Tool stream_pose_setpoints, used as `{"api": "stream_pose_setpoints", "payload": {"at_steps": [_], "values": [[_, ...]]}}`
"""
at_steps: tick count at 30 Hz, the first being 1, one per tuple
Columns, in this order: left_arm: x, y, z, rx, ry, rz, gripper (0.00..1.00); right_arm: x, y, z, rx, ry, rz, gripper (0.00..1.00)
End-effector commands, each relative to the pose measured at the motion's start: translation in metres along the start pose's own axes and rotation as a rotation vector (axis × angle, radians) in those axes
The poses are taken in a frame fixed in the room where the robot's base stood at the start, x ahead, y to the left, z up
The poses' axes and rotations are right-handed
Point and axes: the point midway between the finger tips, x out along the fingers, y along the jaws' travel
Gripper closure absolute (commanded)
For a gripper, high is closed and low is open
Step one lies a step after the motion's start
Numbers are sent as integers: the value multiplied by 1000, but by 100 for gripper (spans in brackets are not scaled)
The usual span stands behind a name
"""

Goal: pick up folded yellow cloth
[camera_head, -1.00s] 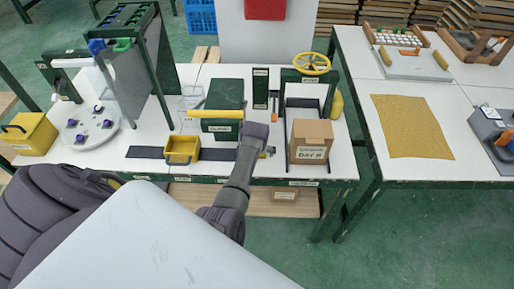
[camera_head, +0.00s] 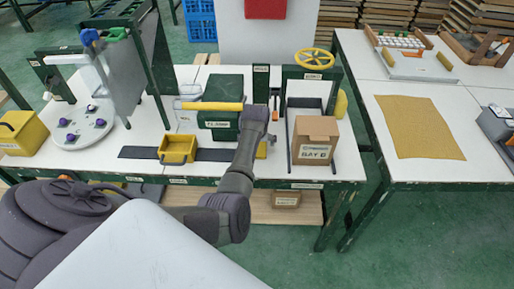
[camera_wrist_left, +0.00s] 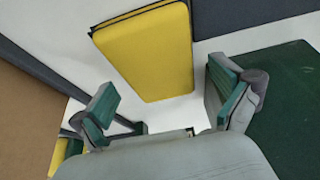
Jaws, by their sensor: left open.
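The folded yellow cloth (camera_wrist_left: 150,50) lies flat on the white tabletop in the left wrist view, a thick rectangle with dark edges along its far side. In the head view only a small yellow patch of it (camera_head: 262,149) shows beside my left arm. My left gripper (camera_wrist_left: 166,95) is open and empty, its two fingers apart on either side of the cloth's near end. I cannot tell its exact height above the table. In the head view the fingers are mostly hidden by my wrist. My right gripper is not in view.
A cardboard box (camera_head: 315,139) stands right of my left wrist, in a dark frame. A yellow bin (camera_head: 177,149) sits on a dark strip (camera_head: 215,155). A flat ochre cloth (camera_head: 420,127) lies on the right table.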

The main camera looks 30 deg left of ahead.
Motion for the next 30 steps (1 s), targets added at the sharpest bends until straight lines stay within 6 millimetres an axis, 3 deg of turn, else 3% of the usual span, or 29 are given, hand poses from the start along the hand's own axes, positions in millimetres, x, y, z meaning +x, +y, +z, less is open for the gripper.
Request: {"api": "stream_pose_setpoints", "payload": {"at_steps": [24,30], "values": [[5,0,2,0,-1,0,0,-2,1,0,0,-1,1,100],[5,0,2,0,0,0,33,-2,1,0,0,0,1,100]]}}
